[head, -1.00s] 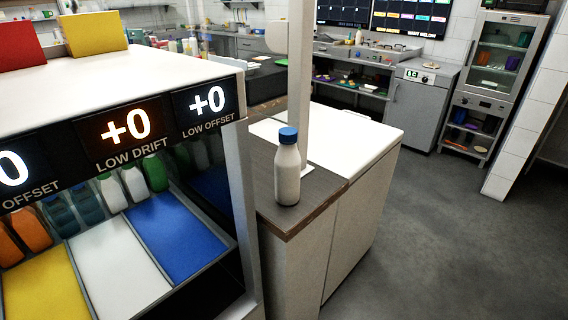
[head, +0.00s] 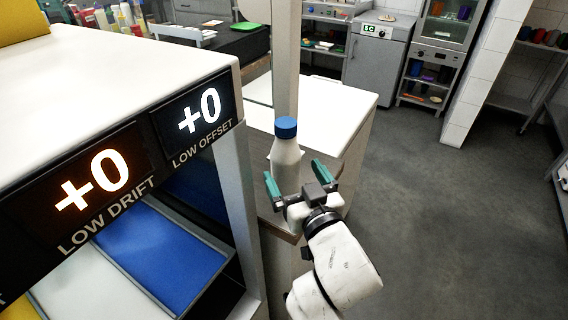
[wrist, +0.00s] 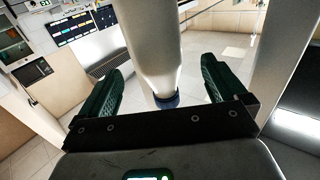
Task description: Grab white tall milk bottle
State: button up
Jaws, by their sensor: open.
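The white tall milk bottle (head: 286,151) with a blue cap stands upright near the corner of the counter in the head view. My gripper (head: 297,174) is in front of the bottle, its teal fingers spread open to either side of it. The lower part of the bottle is hidden behind my gripper. In the wrist view the bottle (wrist: 152,48) shows between the two open fingers of my gripper (wrist: 160,88), its blue cap near the bottom of the picture. I cannot tell whether either finger touches it.
A pale post (head: 286,60) rises right behind the bottle. A display case (head: 228,160) with lit number panels stands close on the left. The white counter top (head: 345,100) is clear behind the bottle. Open grey floor (head: 440,220) lies to the right.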

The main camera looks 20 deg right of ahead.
aim_at(285, 157)
jog(key=shift+w+d+f+p, duration=0.1)
jog(key=shift+w+p, duration=0.15)
jog(key=shift+w, duration=0.85)
jog(key=shift+w+d+r+p, duration=0.1)
jog(key=shift+w+p, duration=0.1)
jog(key=shift+w, duration=0.85)
jog(key=shift+w+d+f+p, duration=0.1)
jog(key=shift+w+p, duration=0.15)
jog(key=shift+w, duration=0.85)
jog(key=shift+c, duration=0.4)
jog(key=c, duration=1.2)
jog(key=shift+c, duration=0.5)
